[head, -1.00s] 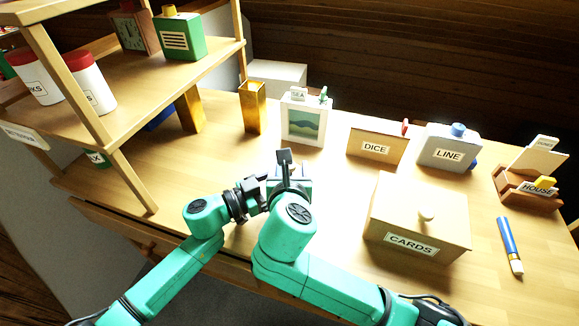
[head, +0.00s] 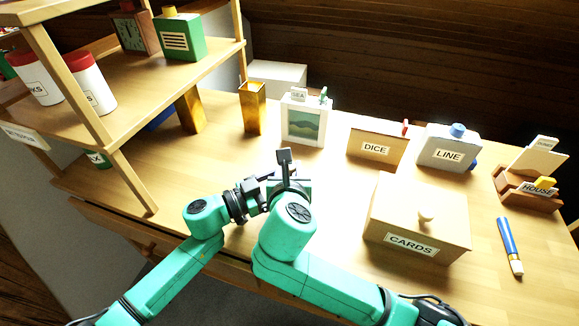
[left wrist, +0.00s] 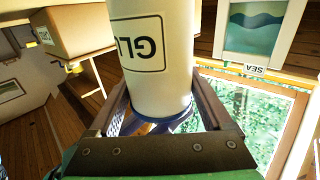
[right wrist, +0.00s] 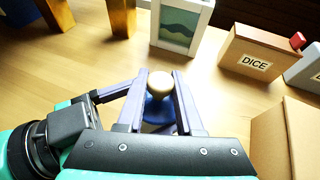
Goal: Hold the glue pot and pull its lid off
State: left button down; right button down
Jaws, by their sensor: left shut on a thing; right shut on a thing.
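The glue pot (left wrist: 152,60) is a cream cylinder with a dark-framed label, upside down in the left wrist view. My left gripper (left wrist: 158,100) is shut around its body. A blue rim (left wrist: 180,124) shows at the pot's end nearest that gripper's base. In the right wrist view, the blue lid (right wrist: 158,112) carries a round cream knob (right wrist: 160,83). My right gripper (right wrist: 160,90) is shut on the knob, one finger on each side. In the head view both grippers meet over the table, and my arms mostly hide the pot. I cannot tell whether the lid is seated.
A CARDS box (head: 415,222) stands close on the right. A DICE box (head: 378,146), a LINE tin (head: 448,150) and a framed picture (head: 303,124) stand behind. A wooden shelf (head: 130,87) fills the left.

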jog(key=shift+r, duration=0.1)
jog(key=shift+r, duration=1)
jog(key=shift+r, duration=2)
pick_arm(q)
grip_release()
